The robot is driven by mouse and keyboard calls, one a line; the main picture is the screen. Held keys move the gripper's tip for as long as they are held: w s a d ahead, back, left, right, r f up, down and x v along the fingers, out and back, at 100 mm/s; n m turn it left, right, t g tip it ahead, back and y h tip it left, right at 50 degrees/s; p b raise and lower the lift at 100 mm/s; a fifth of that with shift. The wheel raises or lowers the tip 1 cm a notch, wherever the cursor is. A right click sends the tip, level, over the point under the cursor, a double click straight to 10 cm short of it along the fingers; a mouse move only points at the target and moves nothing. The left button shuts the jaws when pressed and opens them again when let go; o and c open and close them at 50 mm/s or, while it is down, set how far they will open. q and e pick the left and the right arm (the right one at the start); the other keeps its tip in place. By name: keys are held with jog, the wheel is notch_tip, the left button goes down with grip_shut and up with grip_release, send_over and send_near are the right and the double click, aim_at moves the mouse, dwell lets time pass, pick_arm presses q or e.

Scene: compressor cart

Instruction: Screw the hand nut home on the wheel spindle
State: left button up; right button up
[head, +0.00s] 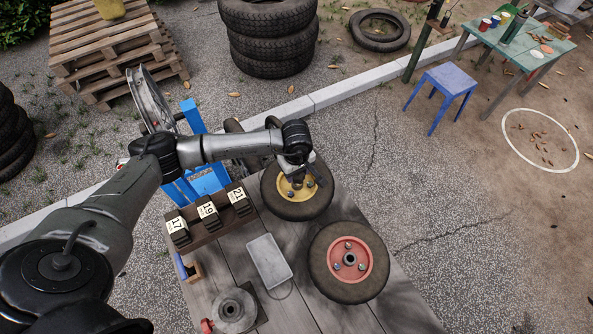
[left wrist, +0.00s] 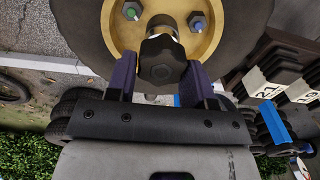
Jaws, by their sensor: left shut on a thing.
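The yellow-hubbed wheel (head: 283,206) lies on the cart top, partly hidden by my left arm. In the left wrist view its yellow hub (left wrist: 112,42) fills the top, with coloured-centre bolts around the middle. The hand nut (left wrist: 162,62) is a black lobed knob in front of the hub's centre. A short piece of the metal spindle (left wrist: 163,24) shows behind it. My left gripper (head: 296,183) is over this hub; in the left wrist view (left wrist: 159,72) its purple-padded fingers are shut on the nut from both sides. How far the nut is threaded cannot be told.
A red-hubbed wheel (head: 338,283) lies beside it on the grey plank top (head: 310,312). A rack of blocks marked 17, 19 and 21 (head: 208,212), a pale tray (head: 269,261) and a round metal part (head: 234,311) stand to the left. Open gravel lies right.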

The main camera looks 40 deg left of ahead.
pick_arm(q)
jog(key=shift+w+d+r, duration=0.1)
jog(key=shift+r, duration=0.2)
pick_arm(e)
jog(key=shift+f, duration=0.1)
dwell(0.8)
pick_arm(q)
jog(key=shift+b, duration=0.5)
pick_arm(e)
jog(key=shift+f, duration=0.35)
dwell(0.4)
pick_arm(q)
jog(key=shift+r, duration=0.25)
jog(key=shift+c, duration=0.3)
jog(key=shift+b, duration=0.5)
pick_arm(e)
jog(key=shift+s+f, duration=0.15)
jog(key=shift+f, duration=0.4)
dwell(0.9)
pick_arm(q)
jog(key=shift+f, duration=0.1)
